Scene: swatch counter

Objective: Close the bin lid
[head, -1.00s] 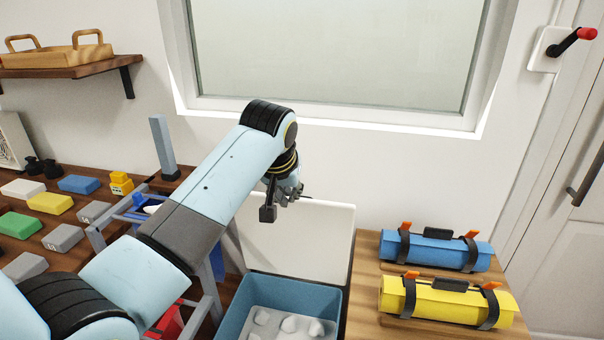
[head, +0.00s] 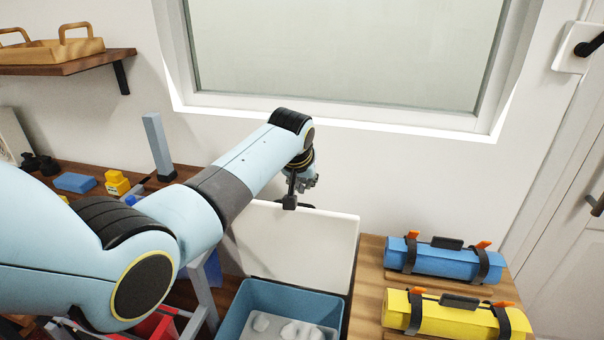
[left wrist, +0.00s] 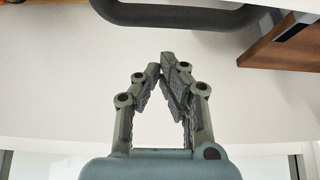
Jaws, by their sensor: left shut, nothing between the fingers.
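The bin (head: 236,318) is a blue open box at the bottom middle of the head view, with pale grey lumps inside. Its white lid (head: 300,250) stands raised and open at the back of the bin, against the wall side. My left gripper (head: 302,203) is at the lid's top edge in the head view; whether it touches the lid I cannot tell. In the left wrist view the left gripper's fingers (left wrist: 163,65) meet at the tips with nothing between them. My right gripper is not in view.
A blue roll (head: 440,262) and a yellow roll (head: 450,316) lie on the wooden counter (head: 366,285) right of the bin. A yellow block (head: 116,182) and a blue block (head: 75,183) sit at the left. A shelf (head: 70,66) hangs at upper left.

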